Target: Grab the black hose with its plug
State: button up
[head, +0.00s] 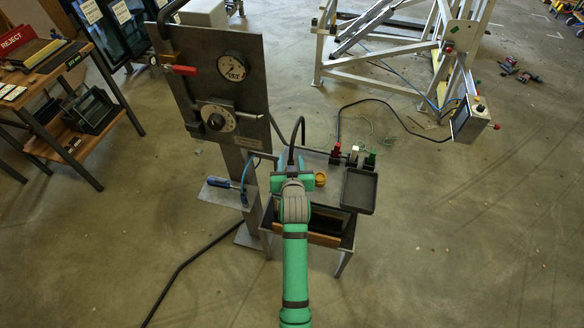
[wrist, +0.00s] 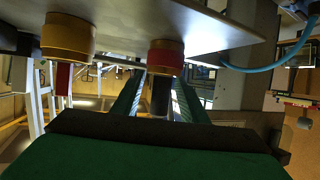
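The black hose (head: 301,124) arches up behind my gripper at the small table in the head view. Its lower end is hidden by my gripper. In the wrist view, which looks upside down, a black cylindrical part (wrist: 161,97), apparently the hose's plug, stands at a red collar (wrist: 165,58) on the table plate. My gripper (wrist: 158,98) is open, with one green finger on each side of the black part and narrow gaps visible.
A yellow ring-shaped holder (head: 320,179) is close to the right of my gripper. A dark tray (head: 359,190) and red and green valves (head: 353,155) are farther right. A gauge panel (head: 214,95) stands at the left, with a blue-handled tool (head: 219,182) on its shelf.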

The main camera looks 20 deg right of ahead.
jog(key=shift+w+d+f, duration=0.15)
jog(key=shift+w+f, duration=0.05)
jog(key=shift+w, duration=0.4)
grip_shut()
jog(key=shift+r, duration=0.1)
